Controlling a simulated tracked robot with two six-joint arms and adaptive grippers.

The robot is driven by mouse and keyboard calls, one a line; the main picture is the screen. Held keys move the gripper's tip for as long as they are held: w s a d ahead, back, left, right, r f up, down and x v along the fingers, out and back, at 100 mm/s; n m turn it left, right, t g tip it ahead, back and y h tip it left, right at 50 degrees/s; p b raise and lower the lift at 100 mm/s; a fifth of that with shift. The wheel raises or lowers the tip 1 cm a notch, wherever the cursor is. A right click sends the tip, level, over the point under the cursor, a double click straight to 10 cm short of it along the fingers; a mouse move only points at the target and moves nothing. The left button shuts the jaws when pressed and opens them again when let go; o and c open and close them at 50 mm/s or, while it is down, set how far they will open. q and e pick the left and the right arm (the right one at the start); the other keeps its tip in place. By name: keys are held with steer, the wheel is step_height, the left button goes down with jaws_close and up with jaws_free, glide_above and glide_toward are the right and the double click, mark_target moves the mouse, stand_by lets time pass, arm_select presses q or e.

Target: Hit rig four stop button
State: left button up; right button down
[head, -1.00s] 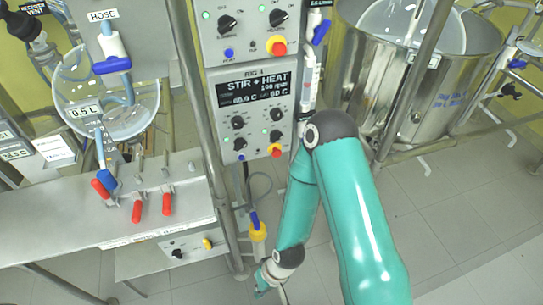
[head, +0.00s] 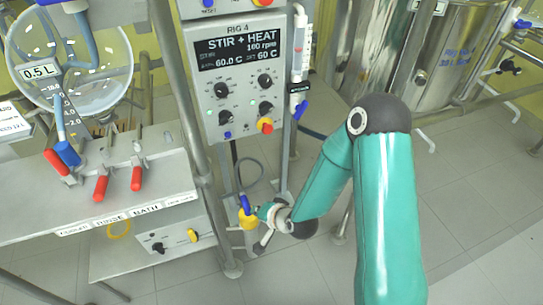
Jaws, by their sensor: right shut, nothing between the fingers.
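The rig 4 control box (head: 240,90) stands upright in the middle of the head view, its screen reading STIR + HEAT, 100 rpm and 60 C. Its stop button, a red mushroom on a yellow base (head: 265,125), is at the box's lower right corner, unobstructed. My right gripper (head: 264,213) is shut and empty, below the box and well below the button. It overlaps a yellow fitting in the picture; whether they touch cannot be told. My left gripper is out of view.
The yellow fitting (head: 247,219) with a blue handle hangs below the box. A similar red button (head: 262,2) sits on the panel above. A bench with red-handled valves (head: 101,188) is at left, a steel vessel (head: 440,60) at right. Metal posts flank the box.

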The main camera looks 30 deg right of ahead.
mark_target(269, 132)
arm_select(q)
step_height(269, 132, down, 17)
steer(key=b, duration=1.3)
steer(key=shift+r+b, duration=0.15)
steer(key=shift+b, duration=0.2)
arm_select(e)
steer(key=w+d+r+m+t+h, duration=0.2)
steer(key=d+m+t, duration=0.2)
steer(key=d, duration=0.3)
steer(key=w+d+r+m+t+h, duration=0.3)
steer(key=d+m+t, duration=0.1)
steer(key=d, duration=0.3)
steer(key=shift+w+d+r+m, duration=0.2)
steer(key=shift+w+r+m, duration=0.15)
steer(key=shift+m, duration=0.55)
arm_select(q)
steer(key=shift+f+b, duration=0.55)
arm_select(e)
steer(key=x, duration=1.4)
steer(key=shift+s+d+r, duration=0.1)
steer(key=shift+d+r, duration=0.05)
